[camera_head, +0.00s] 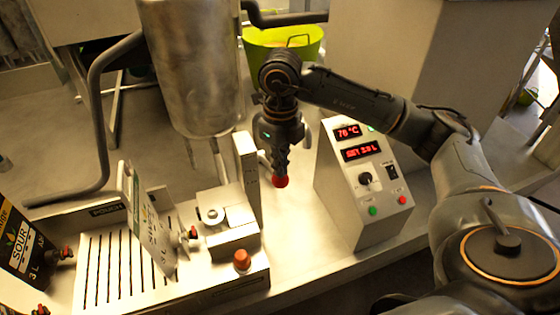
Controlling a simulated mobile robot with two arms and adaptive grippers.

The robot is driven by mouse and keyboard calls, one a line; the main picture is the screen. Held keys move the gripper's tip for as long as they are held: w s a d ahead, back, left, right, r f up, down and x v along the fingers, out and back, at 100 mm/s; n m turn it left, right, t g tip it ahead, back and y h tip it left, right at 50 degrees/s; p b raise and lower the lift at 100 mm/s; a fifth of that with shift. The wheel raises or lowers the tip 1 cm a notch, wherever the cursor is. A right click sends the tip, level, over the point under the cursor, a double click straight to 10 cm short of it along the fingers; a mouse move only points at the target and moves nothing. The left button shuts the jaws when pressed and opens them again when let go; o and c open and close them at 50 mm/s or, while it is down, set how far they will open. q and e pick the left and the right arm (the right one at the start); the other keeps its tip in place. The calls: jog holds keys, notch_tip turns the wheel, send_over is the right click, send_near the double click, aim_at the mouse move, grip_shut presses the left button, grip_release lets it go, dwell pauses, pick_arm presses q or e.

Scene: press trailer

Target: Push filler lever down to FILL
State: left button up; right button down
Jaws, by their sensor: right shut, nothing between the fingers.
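My right gripper (279,163) reaches in from the right and points down, its fingers shut with nothing between them. A red ball knob (280,182), which looks like the filler lever's end, shows right at the fingertips. I cannot tell whether they touch it, and the lever's arm is hidden behind the gripper. The white filler (232,236) stands to the left of the gripper, with a spout clamp and an orange-red knob (242,260) at its front. No FILL mark is legible. My left gripper is not in view.
A control box (347,215) with red displays stands right of the gripper. A steel tank (194,70) hangs behind left. A pouch (148,222) stands by the slotted tray (97,285); a SOUR box (20,240) is at the far left. A green tub (310,40) is behind.

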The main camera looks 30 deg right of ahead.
jog(key=shift+s+f+b, duration=0.2)
jog(key=shift+f+b, duration=0.05)
jog(key=shift+f, duration=0.25)
jog(key=shift+s+f+b, duration=0.15)
jog(key=shift+f+b, duration=0.05)
jog(key=shift+f, duration=0.25)
jog(key=shift+s+a+f+b, duration=0.1)
jog(key=shift+s+f+b, duration=0.1)
jog(key=shift+f+b, duration=1.05)
jog(key=shift+s+a+f+b, duration=0.1)
jog(key=shift+s+f+b, duration=0.05)
jog(key=shift+f+b, duration=1)
jog(key=shift+r+p, duration=0.1)
jog(key=shift+p, duration=0.2)
notch_tip(320, 180, up, 10)
jog(key=p, duration=0.6)
